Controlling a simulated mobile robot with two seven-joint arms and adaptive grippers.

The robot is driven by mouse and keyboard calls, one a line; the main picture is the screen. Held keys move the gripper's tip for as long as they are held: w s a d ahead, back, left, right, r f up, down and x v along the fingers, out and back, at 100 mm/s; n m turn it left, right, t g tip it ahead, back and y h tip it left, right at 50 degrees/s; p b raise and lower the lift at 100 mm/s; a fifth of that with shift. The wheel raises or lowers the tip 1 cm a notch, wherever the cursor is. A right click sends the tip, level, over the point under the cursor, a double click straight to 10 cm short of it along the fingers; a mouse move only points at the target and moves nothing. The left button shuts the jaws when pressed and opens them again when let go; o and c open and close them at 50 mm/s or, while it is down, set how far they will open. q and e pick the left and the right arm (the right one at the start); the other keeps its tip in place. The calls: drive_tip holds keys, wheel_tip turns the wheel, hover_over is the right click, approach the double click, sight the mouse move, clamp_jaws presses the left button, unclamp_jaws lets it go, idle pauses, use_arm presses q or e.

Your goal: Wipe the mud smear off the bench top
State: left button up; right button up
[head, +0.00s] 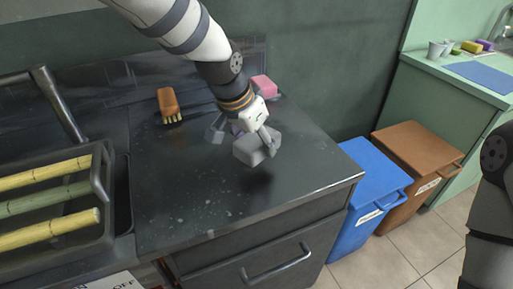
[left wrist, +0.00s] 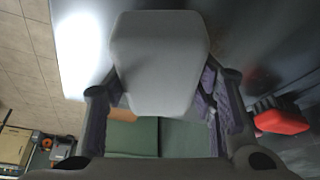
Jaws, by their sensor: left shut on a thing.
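My left gripper (head: 244,133) is shut on a grey block, which looks like a sponge (head: 257,147). It holds the sponge above the dark bench top (head: 165,215), apparently clear of it, with a dark shadow-like patch below. In the left wrist view the grey sponge (left wrist: 160,60) sits between the two fingers (left wrist: 163,105). Pale specks are scattered over the front of the bench top. I cannot make out a clear mud smear; the dark patch under the sponge may be shadow. My right gripper is out of view.
An orange-brown brush (head: 168,103) and a pink block (head: 264,86) lie at the back of the bench. A tray of cane stalks (head: 50,206) stands left. Blue (head: 367,195) and brown (head: 415,160) bins stand right. A red object (left wrist: 281,121) shows in the wrist view.

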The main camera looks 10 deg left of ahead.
sight(257, 137)
use_arm(q)
drive_tip(key=shift+r, duration=1.65)
